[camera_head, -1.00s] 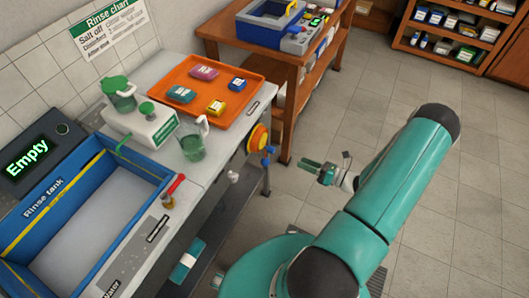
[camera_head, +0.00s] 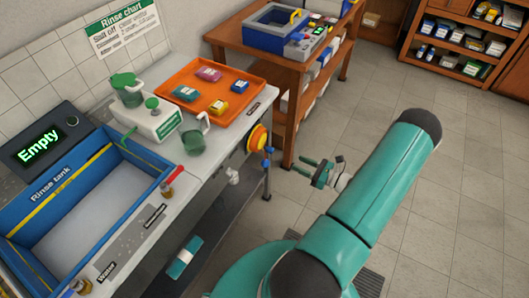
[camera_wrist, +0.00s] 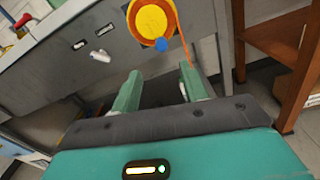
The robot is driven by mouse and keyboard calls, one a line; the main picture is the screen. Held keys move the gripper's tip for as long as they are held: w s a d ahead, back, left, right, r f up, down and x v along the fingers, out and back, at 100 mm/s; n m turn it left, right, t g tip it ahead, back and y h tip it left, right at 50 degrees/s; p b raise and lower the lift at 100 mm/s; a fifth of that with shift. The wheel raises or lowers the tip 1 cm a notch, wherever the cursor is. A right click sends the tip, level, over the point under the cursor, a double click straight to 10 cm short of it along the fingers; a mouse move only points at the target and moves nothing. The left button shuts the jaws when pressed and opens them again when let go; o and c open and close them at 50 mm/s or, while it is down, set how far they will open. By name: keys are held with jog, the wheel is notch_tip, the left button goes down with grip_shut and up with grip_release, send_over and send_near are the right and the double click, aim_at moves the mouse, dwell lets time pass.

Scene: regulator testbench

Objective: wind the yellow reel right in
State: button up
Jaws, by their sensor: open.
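The yellow reel (camera_head: 258,138) is mounted on the front side of the bench, near its right end. In the wrist view the reel (camera_wrist: 151,20) has a yellow face, an orange-red rim and a blue knob (camera_wrist: 162,44) at its lower edge. An orange line runs from its right side. My gripper (camera_head: 318,170) is open and empty, to the right of the reel and apart from it. In the wrist view my gripper's two green fingers (camera_wrist: 160,82) point toward the bench, with the reel above the gap between them.
The bench carries an orange tray (camera_head: 243,110) with several small packs, a jug (camera_head: 194,140), a white device (camera_head: 155,122) and a blue rinse tank (camera_head: 146,192). A wooden table (camera_head: 288,60) stands behind.

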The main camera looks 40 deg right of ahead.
aim_at(273, 151)
jog(key=x, duration=1.3)
jog(key=shift+w, duration=0.3)
jog(key=shift+c, duration=0.2)
grip_shut()
